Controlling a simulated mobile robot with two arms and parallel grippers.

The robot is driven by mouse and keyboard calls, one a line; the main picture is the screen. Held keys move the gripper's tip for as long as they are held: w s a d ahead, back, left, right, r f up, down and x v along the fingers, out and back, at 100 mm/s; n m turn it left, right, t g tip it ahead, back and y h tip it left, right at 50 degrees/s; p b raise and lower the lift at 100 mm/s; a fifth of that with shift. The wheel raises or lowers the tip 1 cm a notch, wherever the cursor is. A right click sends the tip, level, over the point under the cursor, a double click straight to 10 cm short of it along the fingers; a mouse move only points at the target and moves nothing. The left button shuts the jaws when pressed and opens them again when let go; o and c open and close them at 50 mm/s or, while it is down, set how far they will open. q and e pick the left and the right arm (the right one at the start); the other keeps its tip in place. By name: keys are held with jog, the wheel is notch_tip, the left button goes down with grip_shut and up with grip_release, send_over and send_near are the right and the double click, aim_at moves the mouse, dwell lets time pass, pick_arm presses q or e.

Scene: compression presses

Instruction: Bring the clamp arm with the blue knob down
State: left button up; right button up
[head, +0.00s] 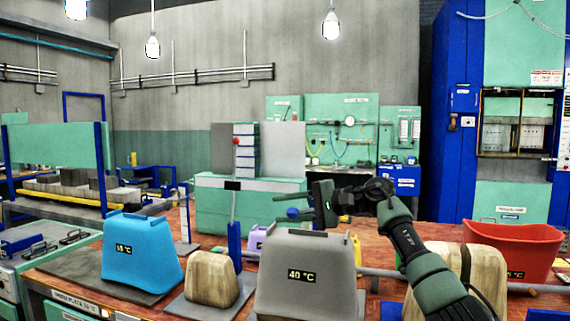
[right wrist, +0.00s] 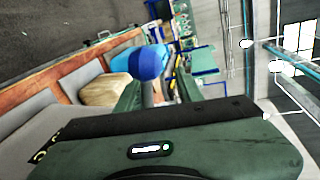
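The blue knob (head: 293,213) shows in the head view just left of my right gripper (head: 308,208), above the grey block marked 40 °C (head: 305,270). In the right wrist view, the blue knob (right wrist: 149,62) lies ahead, between the lines of my two green fingers. These fingers stand apart, so the right gripper (right wrist: 157,92) is open. I cannot tell whether it touches the knob. The clamp arm behind the knob is mostly hidden by the gripper. My left gripper is not in view.
A red knob (head: 236,141) tops an upright rod further left. My right forearm covers part of another tan block (head: 449,265).

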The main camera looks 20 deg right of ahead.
notch_tip(320, 180, up, 14)
jog(key=p, duration=0.3)
jog(key=shift+r, duration=0.15)
jog(key=shift+s+a, duration=0.1)
jog(key=shift+a, duration=0.05)
